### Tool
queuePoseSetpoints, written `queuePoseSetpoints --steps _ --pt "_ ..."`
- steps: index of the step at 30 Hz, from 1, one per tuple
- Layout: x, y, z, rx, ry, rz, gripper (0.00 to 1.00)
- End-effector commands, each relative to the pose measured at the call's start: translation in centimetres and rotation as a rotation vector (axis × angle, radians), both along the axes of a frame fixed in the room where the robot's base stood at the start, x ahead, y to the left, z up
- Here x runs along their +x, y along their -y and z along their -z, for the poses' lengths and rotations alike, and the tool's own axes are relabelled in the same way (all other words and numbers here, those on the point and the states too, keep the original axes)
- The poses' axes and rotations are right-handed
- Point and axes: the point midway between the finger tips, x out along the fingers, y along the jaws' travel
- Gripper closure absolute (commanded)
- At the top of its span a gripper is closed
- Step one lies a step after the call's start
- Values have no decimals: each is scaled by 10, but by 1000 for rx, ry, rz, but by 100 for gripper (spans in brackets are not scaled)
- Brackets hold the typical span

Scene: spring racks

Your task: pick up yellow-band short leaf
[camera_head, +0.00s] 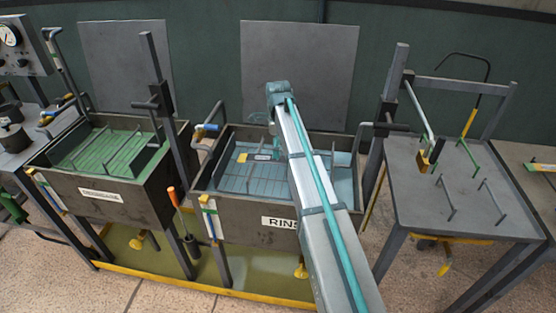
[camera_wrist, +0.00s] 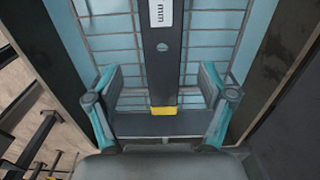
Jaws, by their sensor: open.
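In the wrist view, a dark, straight leaf (camera_wrist: 162,70) runs down the middle of the picture. It has a yellow band (camera_wrist: 163,111) at its near end, a small hole, and a white label marked "mm" farther up. My gripper (camera_wrist: 158,82) is open, with its teal fingers on either side of the leaf and a clear gap on both sides. The leaf's far end is out of the picture. In the head view, a small yellow patch (camera_head: 241,157) shows in the rinse tank; I cannot tell whether it is this band.
The rinse tank (camera_head: 245,228) has dark walls and a wire grid over blue. A green-floored tank (camera_head: 104,200) stands left. A grey table (camera_head: 470,220) with upright rods and a yellowish block (camera_head: 424,162) stands right. Dark walls (camera_wrist: 58,55) flank the grid in the wrist view.

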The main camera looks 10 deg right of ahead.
Motion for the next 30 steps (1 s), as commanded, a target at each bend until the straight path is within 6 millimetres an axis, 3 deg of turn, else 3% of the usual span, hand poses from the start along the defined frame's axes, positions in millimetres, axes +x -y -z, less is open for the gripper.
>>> queuePoseSetpoints --steps 5,15,23,30 --pt "1 -1 8 0 -1 -1 19" --pt "4 -3 47 0 -1 -1 19" --pt "4 -3 52 0 0 -1 19" --pt "4 -3 52 0 0 -1 55"
